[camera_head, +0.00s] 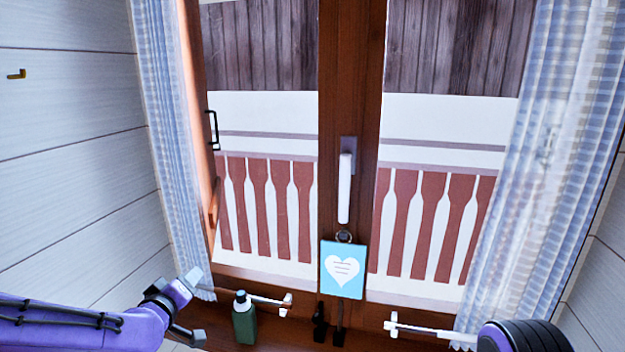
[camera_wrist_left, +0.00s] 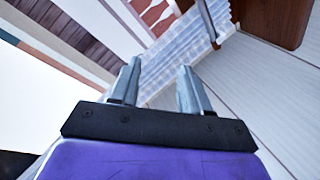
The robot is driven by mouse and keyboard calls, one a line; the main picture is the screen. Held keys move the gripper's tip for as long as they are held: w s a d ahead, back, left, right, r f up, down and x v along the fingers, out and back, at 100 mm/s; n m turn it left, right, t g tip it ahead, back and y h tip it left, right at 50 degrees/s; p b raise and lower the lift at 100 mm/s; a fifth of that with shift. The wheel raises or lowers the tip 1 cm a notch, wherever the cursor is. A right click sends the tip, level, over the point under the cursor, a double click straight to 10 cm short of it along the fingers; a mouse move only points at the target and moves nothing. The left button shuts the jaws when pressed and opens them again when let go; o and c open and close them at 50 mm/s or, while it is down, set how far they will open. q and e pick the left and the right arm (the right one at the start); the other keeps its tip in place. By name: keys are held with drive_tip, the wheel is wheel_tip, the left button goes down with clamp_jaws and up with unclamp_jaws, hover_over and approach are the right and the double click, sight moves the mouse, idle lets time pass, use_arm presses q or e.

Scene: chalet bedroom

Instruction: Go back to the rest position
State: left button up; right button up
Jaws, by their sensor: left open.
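My left gripper (camera_head: 194,306) is at the lower left of the head view, at the end of the purple arm. It is open. In the left wrist view its two grey fingers (camera_wrist_left: 157,88) stand apart with nothing between them; wall and curtain show behind them. Part of my right arm (camera_head: 525,336), a black ring with some purple, shows at the lower right of the head view. Its gripper is not visible there.
A green bottle (camera_head: 244,322) stands just right of my left gripper. A rod with a white tip (camera_head: 288,299) sticks out near it; another white rod (camera_head: 420,329) is at right. A blue heart card (camera_head: 342,270) hangs below the white window handle (camera_head: 344,188). Curtains (camera_head: 535,150) flank the window.

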use_arm(q)
drive_tip(key=s+f+n+g+y, duration=0.1)
drive_tip(key=s+f+g, duration=0.1)
drive_tip(key=s+f, duration=0.35)
drive_tip(key=s+f+g, duration=0.1)
drive_tip(key=s+f, duration=0.2)
drive_tip(key=f, duration=0.6)
drive_tip(key=s+f+m+g, duration=0.1)
drive_tip(key=s+f+g, duration=0.2)
drive_tip(key=s+f, duration=0.3)
drive_tip(key=s+a+f+m+g+y, duration=0.1)
drive_tip(key=s+f, duration=0.6)
drive_tip(key=s, duration=0.7)
drive_tip(key=s+f+g, duration=0.4)
drive_tip(key=s+f, duration=0.3)
drive_tip(key=s, duration=0.4)
drive_tip(key=shift+a+m+g+y, duration=0.25)
drive_tip(key=shift+m+g+y, duration=0.05)
drive_tip(key=shift+m+y, duration=0.1)
drive_tip(key=shift+w, duration=0.15)
